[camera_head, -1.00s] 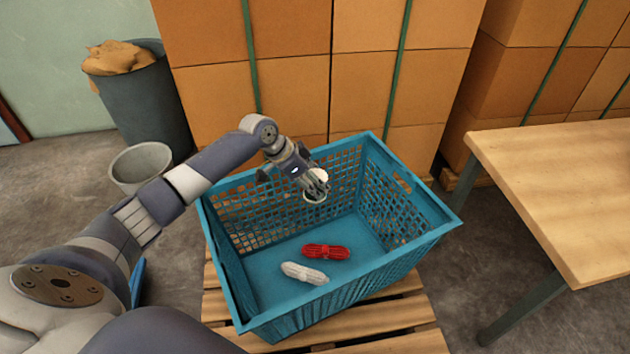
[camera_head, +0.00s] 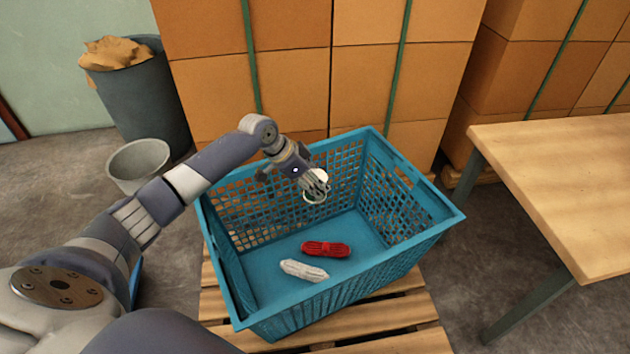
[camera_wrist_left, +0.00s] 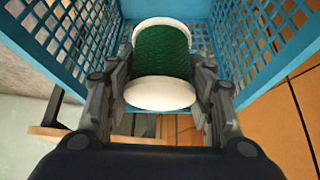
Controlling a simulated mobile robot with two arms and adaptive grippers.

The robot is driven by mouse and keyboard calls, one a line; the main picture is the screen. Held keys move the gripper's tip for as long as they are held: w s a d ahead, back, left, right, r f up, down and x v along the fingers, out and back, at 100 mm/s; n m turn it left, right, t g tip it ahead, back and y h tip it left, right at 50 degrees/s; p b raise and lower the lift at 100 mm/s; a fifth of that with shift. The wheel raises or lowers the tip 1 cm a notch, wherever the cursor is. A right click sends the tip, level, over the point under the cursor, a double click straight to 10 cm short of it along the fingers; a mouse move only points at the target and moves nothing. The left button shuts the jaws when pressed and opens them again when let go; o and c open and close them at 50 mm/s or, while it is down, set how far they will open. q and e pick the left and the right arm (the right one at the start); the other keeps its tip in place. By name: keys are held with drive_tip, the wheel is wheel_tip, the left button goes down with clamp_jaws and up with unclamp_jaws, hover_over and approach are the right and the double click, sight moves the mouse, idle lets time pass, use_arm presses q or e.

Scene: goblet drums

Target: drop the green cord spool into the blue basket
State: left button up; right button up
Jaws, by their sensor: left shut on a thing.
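The green cord spool (camera_wrist_left: 162,52), green cord between white end discs, sits between the fingers of my left gripper (camera_wrist_left: 162,85) in the left wrist view. The gripper is shut on it. In the head view the left gripper (camera_head: 315,188) is over the back part of the blue basket (camera_head: 228,285), and mostly a white end of the spool (camera_head: 322,175) shows. The basket stands upright with its top open. My right gripper is in neither view.
A red cord bundle (camera_head: 326,249) and a white cord bundle (camera_head: 304,271) lie on the basket floor. The basket stands on a wooden pallet (camera_head: 405,312). Stacked boxes (camera_head: 290,85) rise behind it. A wooden table (camera_head: 570,185) is at right, and grey bins (camera_head: 140,165) at left.

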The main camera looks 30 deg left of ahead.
use_arm(q)
drive_tip(key=o, duration=1.2)
drive_tip(key=shift+o, duration=0.2)
drive_tip(key=shift+r, duration=0.1)
drive_tip(key=v, duration=1.2)
